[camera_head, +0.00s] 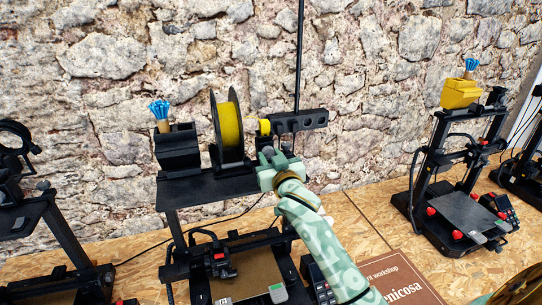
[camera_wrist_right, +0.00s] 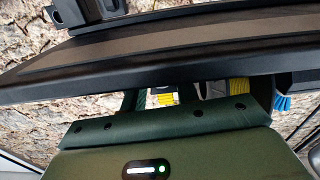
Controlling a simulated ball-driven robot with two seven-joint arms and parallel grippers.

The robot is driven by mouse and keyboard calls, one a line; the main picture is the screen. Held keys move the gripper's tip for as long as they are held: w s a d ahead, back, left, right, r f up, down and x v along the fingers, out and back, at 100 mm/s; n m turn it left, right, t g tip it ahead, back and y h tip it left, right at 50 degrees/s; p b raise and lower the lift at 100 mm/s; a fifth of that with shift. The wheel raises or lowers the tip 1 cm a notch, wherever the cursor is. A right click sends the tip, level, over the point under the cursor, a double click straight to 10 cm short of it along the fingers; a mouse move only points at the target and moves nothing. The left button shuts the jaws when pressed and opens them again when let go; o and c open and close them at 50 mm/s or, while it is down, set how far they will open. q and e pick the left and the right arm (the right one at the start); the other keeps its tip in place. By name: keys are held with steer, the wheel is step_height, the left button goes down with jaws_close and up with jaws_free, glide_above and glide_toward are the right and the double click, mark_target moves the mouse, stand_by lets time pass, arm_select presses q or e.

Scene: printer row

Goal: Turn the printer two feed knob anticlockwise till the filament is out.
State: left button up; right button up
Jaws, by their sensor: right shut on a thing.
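The middle printer (camera_head: 205,188) has a black top bar with a yellow filament spool (camera_head: 229,128) upright on it. Right of the spool is a small yellow round part (camera_head: 264,128) by a black block (camera_head: 299,120). My right gripper (camera_head: 269,156), pale green, is at the top bar just below that yellow part. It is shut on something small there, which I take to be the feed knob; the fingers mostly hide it. In the right wrist view the gripper's fingers (camera_wrist_right: 172,99) go behind a dark bar (camera_wrist_right: 160,85), so the grip itself is hidden. My left gripper is not in view.
A black holder with a blue-tufted brush (camera_head: 160,110) stands left of the spool. Another printer (camera_head: 465,195) with a yellow box (camera_head: 460,94) stands at the right, and a dark frame (camera_head: 55,250) at the left. A brown sign (camera_head: 405,280) lies on the wooden bench.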

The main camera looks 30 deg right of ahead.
steer(key=shift+r+n+p, duration=0.2)
steer(key=shift+n+p, duration=0.25)
steer(key=shift+n, duration=0.15)
steer(key=shift+f+n, duration=0.15)
steer(key=shift+n, duration=0.25)
steer(key=o, duration=1)
steer(key=shift+c, duration=0.2)
steer(key=shift+s, duration=0.1)
steer(key=v, duration=1.6)
steer(key=shift+b, duration=0.45)
steer(key=shift+s+f, duration=0.1)
